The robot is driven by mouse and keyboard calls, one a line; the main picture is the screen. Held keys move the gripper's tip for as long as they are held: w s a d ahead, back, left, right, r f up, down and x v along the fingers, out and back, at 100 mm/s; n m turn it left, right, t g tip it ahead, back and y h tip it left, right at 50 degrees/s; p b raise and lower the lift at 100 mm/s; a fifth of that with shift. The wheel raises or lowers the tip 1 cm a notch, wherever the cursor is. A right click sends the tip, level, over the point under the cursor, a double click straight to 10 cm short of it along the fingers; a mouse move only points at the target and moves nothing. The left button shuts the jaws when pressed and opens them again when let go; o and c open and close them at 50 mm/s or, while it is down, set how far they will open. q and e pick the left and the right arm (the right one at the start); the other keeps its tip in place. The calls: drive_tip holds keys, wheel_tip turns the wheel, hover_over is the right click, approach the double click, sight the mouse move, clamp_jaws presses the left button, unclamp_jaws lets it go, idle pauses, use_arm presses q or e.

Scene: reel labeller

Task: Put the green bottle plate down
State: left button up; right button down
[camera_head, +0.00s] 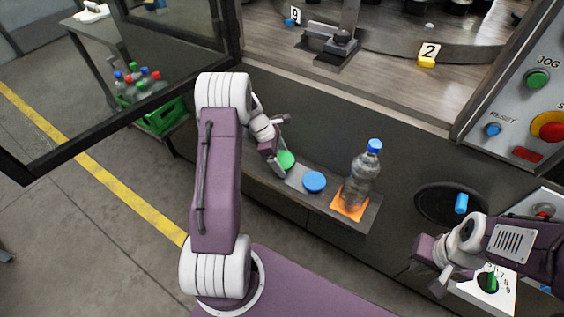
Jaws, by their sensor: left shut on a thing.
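The green bottle plate (287,160) is a small green disc at the left part of a narrow grey shelf (330,200) on the machine front. My left gripper (280,154) is shut on it, and the gripper covers part of it. I cannot tell whether the plate touches the shelf. A blue plate (314,182) lies to its right on the shelf.
A dark round recess (435,203) and a light blue cylinder (461,203) are right of the shelf. A control panel (510,105) is at the right edge. An open dark-framed door (100,120) stands at the left. A green crate (165,115) and bottles are behind it.

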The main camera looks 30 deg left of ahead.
use_arm(q)
drive_tip(key=shift+f, duration=0.15)
drive_tip(key=shift+f, duration=0.1)
drive_tip(key=o, duration=1.5)
drive_tip(key=p+v, duration=0.3)
drive_tip(key=v, duration=0.9)
drive_tip(key=s+d+m+y, duration=0.4)
drive_tip(key=s+d+m, duration=1.1)
drive_tip(key=m, duration=0.7)
drive_tip(key=shift+s+r+g, duration=0.3)
drive_tip(key=shift+s+r, duration=0.05)
drive_tip(key=shift+s, duration=0.7)
